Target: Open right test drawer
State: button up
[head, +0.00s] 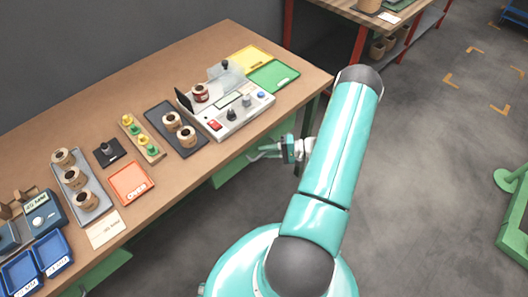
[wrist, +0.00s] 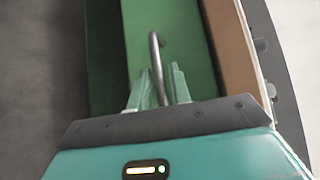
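The right test drawer shows as a green front (wrist: 185,45) in the wrist view, beside the tan table edge. A grey metal bar handle (wrist: 155,55) stands out from it. My gripper (wrist: 160,70) is at the handle, with one finger on each side of the bar. The fingers look apart, with small gaps beside the bar; contact cannot be made out. In the head view, my gripper (head: 262,152) is beside the workbench's front edge, below the top. Green panels (head: 228,172) show under the bench there; how far the drawer stands out is unclear.
The wooden workbench (head: 215,55) carries a test device (head: 232,112), a green tray (head: 273,76), coils on dark trays (head: 178,130) and blue bins (head: 52,250). Another red-legged table (head: 340,28) stands behind. The grey floor to the right is mostly clear.

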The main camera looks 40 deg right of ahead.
jog(key=shift+w+a, duration=0.35)
jog(key=shift+a, duration=0.1)
jog(key=shift+c, duration=0.4)
grip_shut()
jog(key=s, duration=2.4)
jog(key=shift+d, duration=0.35)
